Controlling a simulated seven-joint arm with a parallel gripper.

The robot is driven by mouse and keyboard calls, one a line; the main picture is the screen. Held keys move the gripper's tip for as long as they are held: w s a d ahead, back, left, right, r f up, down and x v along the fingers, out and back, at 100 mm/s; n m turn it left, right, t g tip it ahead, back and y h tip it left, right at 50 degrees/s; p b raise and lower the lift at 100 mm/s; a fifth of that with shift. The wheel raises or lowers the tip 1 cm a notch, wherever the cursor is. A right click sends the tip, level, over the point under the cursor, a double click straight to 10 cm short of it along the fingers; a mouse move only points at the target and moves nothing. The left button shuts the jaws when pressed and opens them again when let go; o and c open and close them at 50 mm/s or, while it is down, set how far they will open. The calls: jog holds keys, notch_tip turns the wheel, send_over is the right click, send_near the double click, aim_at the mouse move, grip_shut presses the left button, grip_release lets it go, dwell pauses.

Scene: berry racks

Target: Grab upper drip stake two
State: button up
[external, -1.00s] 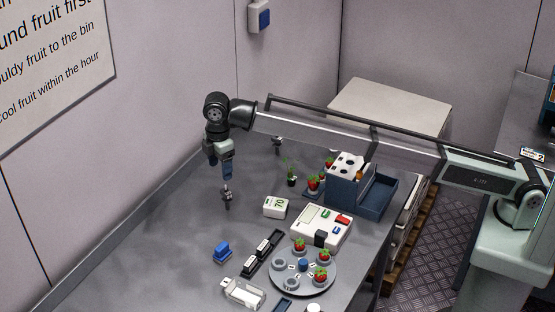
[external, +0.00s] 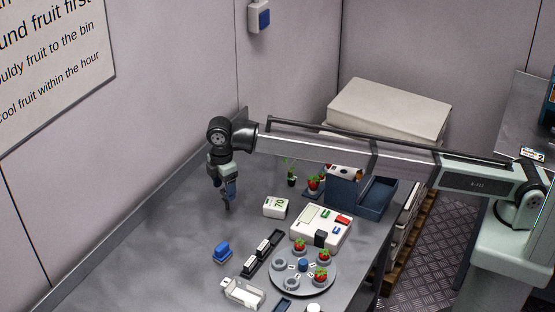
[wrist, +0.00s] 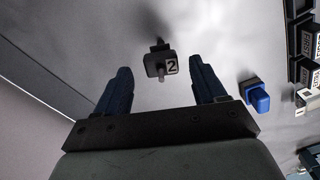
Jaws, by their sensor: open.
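The drip stake marked 2 (wrist: 161,63) stands on the grey table and shows in the wrist view between and just beyond my two fingertips. My gripper (wrist: 160,88) is open, with its blue fingers apart on either side of the stake's line. No contact between the fingers and the stake shows. In the external view my gripper (external: 229,196) points down over the left part of the table, and the stake is mostly hidden behind it.
A blue block (external: 222,251) lies nearby and also shows in the wrist view (wrist: 256,96). A white block marked 70 (external: 275,207), a scale (external: 321,229), a black rack (external: 262,254) and a round tray (external: 327,283) with strawberries stand to the right. The wall borders the left.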

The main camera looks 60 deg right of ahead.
jog(key=f, duration=0.4)
jog(key=shift+s+d+f, duration=0.15)
jog(key=shift+s+f, duration=0.05)
jog(key=shift+f, duration=0.05)
jog(key=c, duration=1)
